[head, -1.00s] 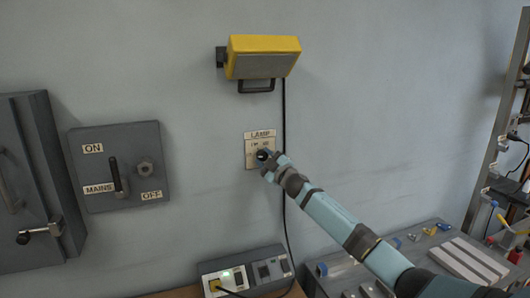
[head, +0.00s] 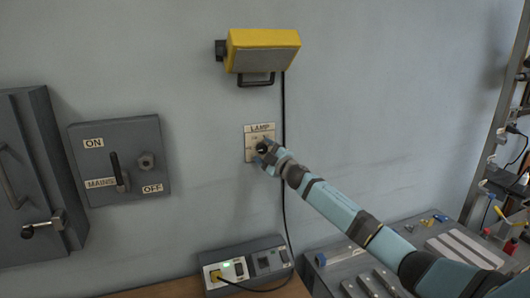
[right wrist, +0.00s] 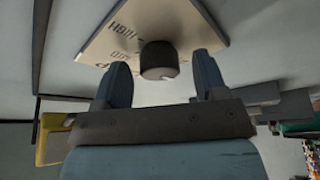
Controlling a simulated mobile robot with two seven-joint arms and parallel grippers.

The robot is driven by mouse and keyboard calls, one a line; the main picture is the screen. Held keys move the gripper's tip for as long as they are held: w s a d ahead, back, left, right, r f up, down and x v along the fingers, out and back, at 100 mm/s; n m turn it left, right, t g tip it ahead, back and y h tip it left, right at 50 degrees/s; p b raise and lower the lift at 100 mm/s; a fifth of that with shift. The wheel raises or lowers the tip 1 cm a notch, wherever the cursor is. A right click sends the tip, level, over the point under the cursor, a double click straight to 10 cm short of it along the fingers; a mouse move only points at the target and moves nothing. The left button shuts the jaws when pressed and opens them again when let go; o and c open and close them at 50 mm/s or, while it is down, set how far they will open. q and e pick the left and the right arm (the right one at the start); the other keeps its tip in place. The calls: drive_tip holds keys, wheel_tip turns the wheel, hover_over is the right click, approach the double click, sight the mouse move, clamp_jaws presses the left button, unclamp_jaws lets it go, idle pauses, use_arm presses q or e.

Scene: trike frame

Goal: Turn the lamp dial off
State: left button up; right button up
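The lamp dial is a dark round knob (right wrist: 159,60) on a pale plate (head: 249,154) labelled LAMP on the wall. In the head view my right gripper (head: 265,149) is at the plate and covers much of the dial. In the right wrist view the same gripper (right wrist: 162,82) has its two blue fingers apart, one on each side of the knob, with a visible gap on both sides. The yellow lamp (head: 262,39) is mounted on the wall above the plate. My left gripper is not in view.
A mains switch box (head: 120,185) with a lever and a grey cabinet (head: 30,180) are on the wall at left. A power strip (head: 240,268) stands below the dial. A black cable (head: 284,190) hangs just right of the plate. A bench with parts (head: 440,245) is at lower right.

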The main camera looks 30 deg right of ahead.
drive_tip(key=shift+s+f, duration=0.15)
drive_tip(key=shift+s, duration=0.1)
drive_tip(key=b+v, duration=0.3)
drive_tip(key=v, duration=1)
drive_tip(key=shift+s+b, duration=0.15)
drive_tip(key=shift+b, duration=0.2)
